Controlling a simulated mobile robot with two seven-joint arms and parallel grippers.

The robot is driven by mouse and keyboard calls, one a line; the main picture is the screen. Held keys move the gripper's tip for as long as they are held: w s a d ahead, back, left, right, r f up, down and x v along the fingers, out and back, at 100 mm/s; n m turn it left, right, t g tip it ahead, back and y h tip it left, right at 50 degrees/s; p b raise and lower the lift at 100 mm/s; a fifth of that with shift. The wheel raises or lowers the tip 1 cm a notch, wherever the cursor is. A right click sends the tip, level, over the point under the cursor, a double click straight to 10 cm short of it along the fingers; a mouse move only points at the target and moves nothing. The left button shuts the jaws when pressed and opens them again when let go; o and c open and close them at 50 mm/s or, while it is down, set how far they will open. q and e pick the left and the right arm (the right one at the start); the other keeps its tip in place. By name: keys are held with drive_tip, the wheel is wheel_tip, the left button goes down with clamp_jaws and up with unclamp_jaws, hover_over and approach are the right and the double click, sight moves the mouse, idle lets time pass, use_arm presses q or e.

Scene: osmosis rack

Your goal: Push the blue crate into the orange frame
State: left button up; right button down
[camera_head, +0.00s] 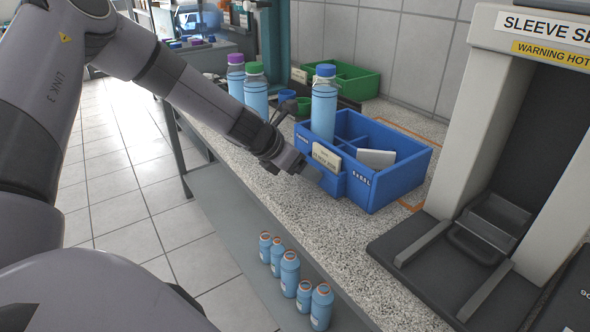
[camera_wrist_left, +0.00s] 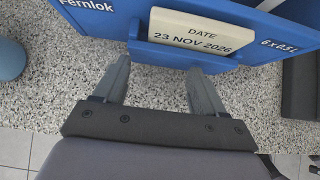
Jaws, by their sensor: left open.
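The blue crate (camera_head: 395,184) stands upright on the speckled counter, with a date card (camera_head: 326,157) on its near side. A blue-capped bottle (camera_head: 323,108) and a white piece (camera_head: 376,158) are in it. The orange frame (camera_head: 398,130) shows as lines on the counter behind the crate and by its right corner; the crate hides the rest. My left gripper (camera_head: 308,172) is low at the crate's near side. In the left wrist view, the open fingers (camera_wrist_left: 158,68) point at the crate wall (camera_wrist_left: 105,22) below the date card (camera_wrist_left: 195,32); I cannot tell whether they touch.
A grey sleeve machine (camera_head: 545,140) stands right of the crate. A purple-capped bottle (camera_head: 236,78) and a green-capped bottle (camera_head: 255,90) stand to the left, with a green bin (camera_head: 352,82) behind. Several blue bottles (camera_head: 290,270) stand below the counter edge.

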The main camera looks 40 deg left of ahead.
sight(317, 155)
use_arm(q)
drive_tip(key=shift+w+d, duration=0.2)
drive_tip(key=shift+w, duration=0.35)
drive_tip(key=shift+w, duration=0.15)
drive_tip(key=shift+w+d+b, duration=0.15)
drive_tip(key=shift+w+d, duration=0.15)
drive_tip(key=shift+w, duration=0.6)
drive_tip(key=shift+w+d+b, duration=0.15)
drive_tip(key=shift+w+d, duration=0.1)
drive_tip(key=shift+w, duration=0.6)
drive_tip(key=shift+w+d+r+p, duration=0.1)
drive_tip(key=shift+w+r+p, duration=0.05)
drive_tip(key=shift+p, duration=0.3)
drive_tip(key=shift+w+d+p, duration=0.15)
drive_tip(key=shift+w+p, duration=0.55)
drive_tip(key=shift+p, duration=0.25)
